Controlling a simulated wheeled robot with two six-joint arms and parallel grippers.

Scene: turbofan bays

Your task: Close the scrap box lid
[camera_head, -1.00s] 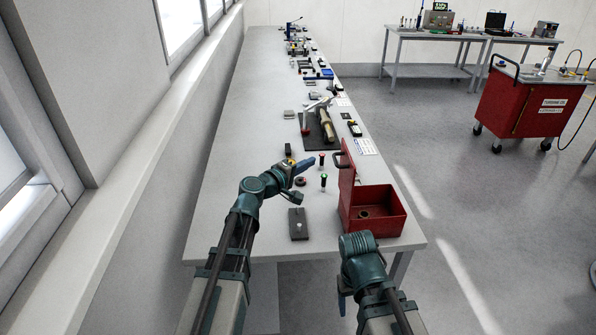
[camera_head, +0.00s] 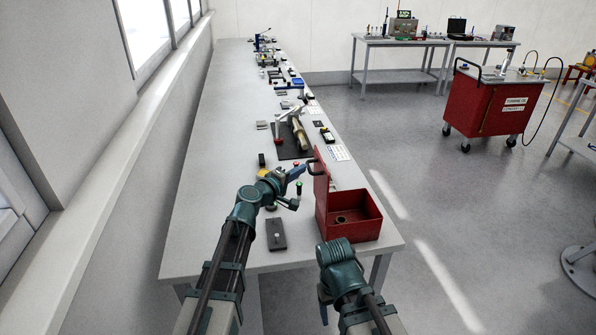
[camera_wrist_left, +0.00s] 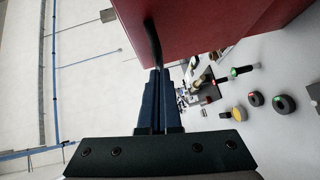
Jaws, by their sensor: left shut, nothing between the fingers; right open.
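The red scrap box (camera_head: 357,232) stands at the near right corner of the bench, with a small ring inside. Its lid (camera_head: 321,188) stands upright on the left side, open. A dark handle (camera_head: 311,165) is on the lid's outer face. My left gripper (camera_head: 300,171) is shut and empty, close to the handle on the lid's left side. In the left wrist view its blue fingertips (camera_wrist_left: 160,72) are at the end of the dark handle (camera_wrist_left: 153,42), before the red lid (camera_wrist_left: 205,22); contact is unclear. My right gripper (camera_head: 324,298) is open, low in front of the bench, partly hidden by its wrist.
A dark plate (camera_head: 276,236) lies left of the box. Green-topped (camera_head: 299,188) and red-topped small items stand near my left gripper. Tools on a dark mat (camera_head: 294,146) lie farther back. The floor right of the bench is clear up to a red cart (camera_head: 487,105).

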